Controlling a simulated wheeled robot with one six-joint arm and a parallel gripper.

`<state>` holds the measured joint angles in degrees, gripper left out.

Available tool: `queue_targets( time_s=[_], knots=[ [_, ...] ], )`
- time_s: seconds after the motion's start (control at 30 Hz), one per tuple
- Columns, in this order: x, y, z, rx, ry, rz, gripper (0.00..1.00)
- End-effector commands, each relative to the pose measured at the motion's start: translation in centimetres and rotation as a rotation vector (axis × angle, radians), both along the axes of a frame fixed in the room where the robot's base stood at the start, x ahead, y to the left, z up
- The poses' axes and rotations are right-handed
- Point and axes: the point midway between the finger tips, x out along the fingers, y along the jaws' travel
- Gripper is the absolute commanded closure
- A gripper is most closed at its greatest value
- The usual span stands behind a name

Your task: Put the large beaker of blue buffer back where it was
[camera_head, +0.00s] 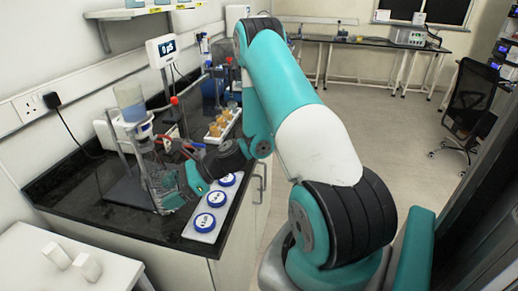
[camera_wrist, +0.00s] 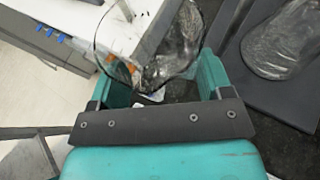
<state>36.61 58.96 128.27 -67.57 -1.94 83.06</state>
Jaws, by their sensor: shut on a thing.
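My gripper (camera_head: 180,188) is low over the near part of the black bench. In the wrist view its two teal fingers (camera_wrist: 155,88) are closed around a clear glass vessel (camera_wrist: 178,48) with a wide round rim. I cannot make out blue liquid in it. In the head view the held glass blends with other clear glass around my gripper. A clear vessel with pale blue liquid (camera_head: 130,103) stands upright higher up, at the stand on the left, apart from my gripper. Whether the held glass touches the bench is unclear.
Another clear glass (camera_wrist: 285,40) is close on the right in the wrist view, over a dark base. A white strip with round blue-ringed pads (camera_head: 203,225) lies along the bench's front edge. Amber-filled containers (camera_head: 222,122) and a display (camera_head: 162,50) stand behind.

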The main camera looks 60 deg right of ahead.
Motion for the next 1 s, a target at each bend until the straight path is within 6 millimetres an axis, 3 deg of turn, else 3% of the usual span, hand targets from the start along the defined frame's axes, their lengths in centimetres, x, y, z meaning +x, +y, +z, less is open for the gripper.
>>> queue_targets(
  time_s=[0.17, 0.4, 0.5, 0.6, 0.8, 0.87, 1.0],
  knots=[
    [2.4, -5.1, 1.3, -0.002, -0.013, -0.091, 0.55],
    [5.2, -19.0, 6.3, -0.004, -0.018, -0.322, 0.55],
    [5.1, -24.2, 8.9, -0.006, -0.016, -0.408, 0.55],
    [4.7, -28.0, 11.1, -0.005, -0.009, -0.476, 0.55],
    [3.9, -31.5, 13.3, -0.003, 0.000, -0.544, 0.55],
    [3.9, -31.8, 12.9, 0.000, 0.003, -0.550, 0.55],
    [3.9, -31.7, 10.0, 0.005, 0.007, -0.550, 0.55]
  ],
)
